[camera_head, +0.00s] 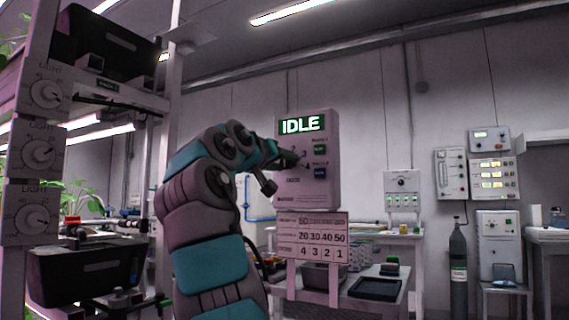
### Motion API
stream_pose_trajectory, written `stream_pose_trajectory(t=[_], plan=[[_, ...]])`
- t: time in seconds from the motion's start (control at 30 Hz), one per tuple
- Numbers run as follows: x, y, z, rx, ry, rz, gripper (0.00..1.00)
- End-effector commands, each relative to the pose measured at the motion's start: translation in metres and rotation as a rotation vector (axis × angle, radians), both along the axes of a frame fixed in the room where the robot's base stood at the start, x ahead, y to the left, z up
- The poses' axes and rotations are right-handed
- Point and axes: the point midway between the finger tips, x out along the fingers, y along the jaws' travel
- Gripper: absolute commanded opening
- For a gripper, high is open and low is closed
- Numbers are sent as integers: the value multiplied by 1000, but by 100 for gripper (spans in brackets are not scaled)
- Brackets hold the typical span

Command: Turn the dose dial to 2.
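A pale dosing box (325,190) on a stand shows IDLE on its green display (302,124). A green button (320,150) and a blue button (320,173) sit on the right of its face. My arm reaches in from below, and my gripper (299,159) is at the left of the box's face, beside the buttons. The dose dial is not clearly seen; my gripper covers that part of the face. The gripper is small and dark here, so I cannot tell whether its fingers are open, shut or touching a dial.
A printed chart (311,222) with rows of numbers hangs below the box. Several LIGHT dials (40,155) are on the rack post at left. A bench with a dark tray (376,289) stands behind. A gas cylinder (459,265) and wall panels (492,179) are at right.

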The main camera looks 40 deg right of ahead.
Motion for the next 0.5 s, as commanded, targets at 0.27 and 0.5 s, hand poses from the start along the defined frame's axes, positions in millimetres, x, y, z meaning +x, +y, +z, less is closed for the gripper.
stream_pose_trajectory(t=[0.27, 0.5], plan=[[0, -1, 0, 0, 0, -1, 68], [-2, 1, 0, 0, 0, -1, 68]])
